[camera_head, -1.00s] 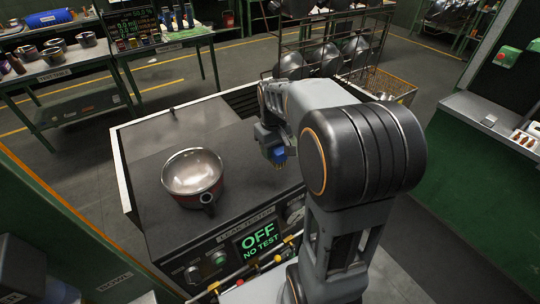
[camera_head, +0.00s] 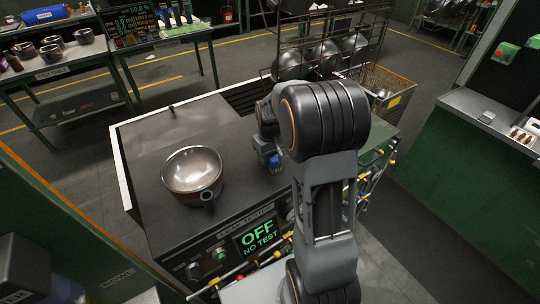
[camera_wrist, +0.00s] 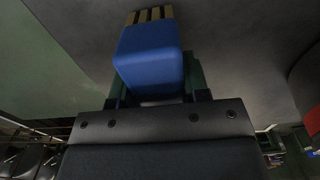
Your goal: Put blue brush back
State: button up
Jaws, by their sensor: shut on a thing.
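The blue brush (camera_wrist: 150,55) fills the middle of the wrist view, a blue block with pale tan bristles at its far end. My gripper (camera_wrist: 155,95) is shut on it, with dark fingers on both sides. In the head view the blue brush (camera_head: 274,160) shows small at the end of my gripper (camera_head: 270,154), over the right part of the leak tester's dark top (camera_head: 240,140). Whether the bristles touch the top cannot be told.
A red pot with a steel inside (camera_head: 192,170) stands on the tester, left of my gripper. The tester screen (camera_head: 258,236) reads OFF, NO TEST. A rack with pots (camera_head: 325,55) and a wire basket (camera_head: 385,90) stand behind. A green counter (camera_head: 480,160) is at the right.

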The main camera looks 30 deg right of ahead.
jog(key=shift+f, duration=0.2)
jog(key=o, duration=1.1)
jog(key=shift+o, duration=0.2)
jog(key=shift+r, duration=0.1)
notch_tip(320, 180, up, 12)
jog(key=shift+f+b, duration=0.2)
jog(key=shift+b, duration=0.1)
jog(key=s+a+t, duration=0.2)
jog(key=s+a, duration=0.2)
jog(key=s, duration=0.4)
jog(key=s+a+m+t, duration=0.1)
jog(key=s+a+t, duration=0.1)
jog(key=s+a, duration=0.3)
jog(key=s, duration=0.3)
jog(key=shift+a+r, duration=0.15)
jog(key=shift+r, duration=0.05)
